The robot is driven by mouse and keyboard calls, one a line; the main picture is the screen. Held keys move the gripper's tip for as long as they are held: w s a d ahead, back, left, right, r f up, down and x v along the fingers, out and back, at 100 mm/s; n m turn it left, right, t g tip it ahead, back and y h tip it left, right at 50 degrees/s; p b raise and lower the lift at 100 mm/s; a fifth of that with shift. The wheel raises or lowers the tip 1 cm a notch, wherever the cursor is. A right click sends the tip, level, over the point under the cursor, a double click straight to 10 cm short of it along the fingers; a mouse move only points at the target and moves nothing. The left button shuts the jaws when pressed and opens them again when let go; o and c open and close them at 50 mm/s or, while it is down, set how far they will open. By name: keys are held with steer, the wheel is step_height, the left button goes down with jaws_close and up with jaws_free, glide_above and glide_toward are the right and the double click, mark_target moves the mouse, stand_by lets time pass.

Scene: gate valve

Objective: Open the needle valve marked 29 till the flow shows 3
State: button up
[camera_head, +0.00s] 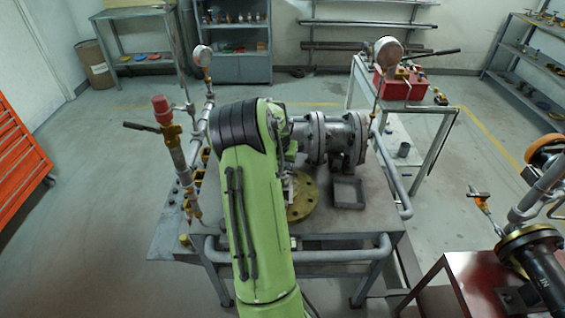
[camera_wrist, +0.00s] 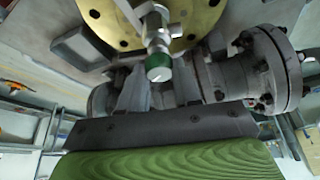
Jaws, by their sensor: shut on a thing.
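In the wrist view, a small green knob (camera_wrist: 159,68) with a pale mark sits on a silver needle valve body (camera_wrist: 156,28), in front of a brass flange (camera_wrist: 110,18). My gripper (camera_wrist: 158,80) is around the knob, a grey finger on either side, and shut on it. The number 29 cannot be read in either view, and no flow figure is legible. In the head view my green arm hides the gripper and the knob. The brass flange also shows there (camera_head: 304,200), low on the grey bench (camera_head: 350,222).
Grey flanged pipework (camera_head: 335,140) lies close beside my gripper. A red-topped vertical pipe (camera_head: 165,125) and a gauge (camera_head: 202,56) stand left; another gauge (camera_head: 388,54) stands right. A red bench (camera_head: 470,290) with valve parts is at lower right. Open floor lies left.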

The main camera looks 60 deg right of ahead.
steer(key=o, duration=1)
steer(key=p+v, duration=0.1)
steer(key=v, duration=1.4)
steer(key=shift+s+a+r, duration=0.2)
steer(key=shift+r, duration=0.15)
